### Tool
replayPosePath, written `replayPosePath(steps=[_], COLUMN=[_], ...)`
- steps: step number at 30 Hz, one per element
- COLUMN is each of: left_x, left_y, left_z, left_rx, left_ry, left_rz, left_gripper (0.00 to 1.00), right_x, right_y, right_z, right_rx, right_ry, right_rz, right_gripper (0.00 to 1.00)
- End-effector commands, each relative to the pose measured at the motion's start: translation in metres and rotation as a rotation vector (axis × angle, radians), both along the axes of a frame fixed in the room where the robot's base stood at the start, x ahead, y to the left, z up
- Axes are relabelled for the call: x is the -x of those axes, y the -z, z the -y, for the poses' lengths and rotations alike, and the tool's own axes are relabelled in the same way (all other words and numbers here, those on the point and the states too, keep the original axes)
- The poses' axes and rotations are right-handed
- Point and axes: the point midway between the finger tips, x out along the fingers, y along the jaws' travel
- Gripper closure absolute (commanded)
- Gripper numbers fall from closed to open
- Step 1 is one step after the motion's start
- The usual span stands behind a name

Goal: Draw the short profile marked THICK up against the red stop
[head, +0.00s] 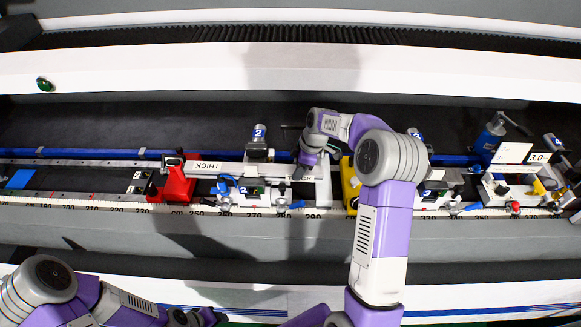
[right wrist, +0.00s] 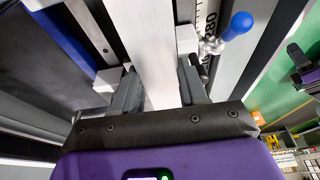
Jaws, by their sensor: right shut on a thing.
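My right gripper (head: 309,168) reaches down over the profile's right part. In the right wrist view, the two dark jaws (right wrist: 158,92) stand on either side of the pale profile (right wrist: 150,55) and are shut on it. My left arm is at the lower left of the head view; its gripper's jaws are not clear.
Clamp units marked 2 (head: 258,143) stand behind and in front of the profile. A yellow block (head: 349,186) stands right of my right gripper. A blue-handled clamp lever (right wrist: 237,25) is close to the right jaw. A scale (head: 100,205) runs along the front.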

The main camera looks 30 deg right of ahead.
Motion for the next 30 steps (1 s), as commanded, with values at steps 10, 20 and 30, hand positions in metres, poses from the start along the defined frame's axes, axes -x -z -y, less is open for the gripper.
replayPosePath(steps=[10, 20, 30], left_x=[0.0, 0.0, 0.0], left_y=[0.0, 0.0, 0.002], left_z=[0.0, 0.0, 0.0], left_rx=[0.0, 0.0, 0.0], left_ry=[0.0, 0.0, 0.0], left_rz=[0.0, 0.0, 0.0], left_gripper=[0.57, 0.57, 0.57], right_x=[0.001, 0.001, 0.008], right_y=[0.003, 0.0, -0.051], right_z=[-0.003, 0.0, 0.013], right_rx=[-0.005, -0.001, -0.001], right_ry=[-0.002, -0.001, 0.0], right_rz=[-0.006, -0.004, 0.0], right_gripper=[0.29, 0.28, 0.28])
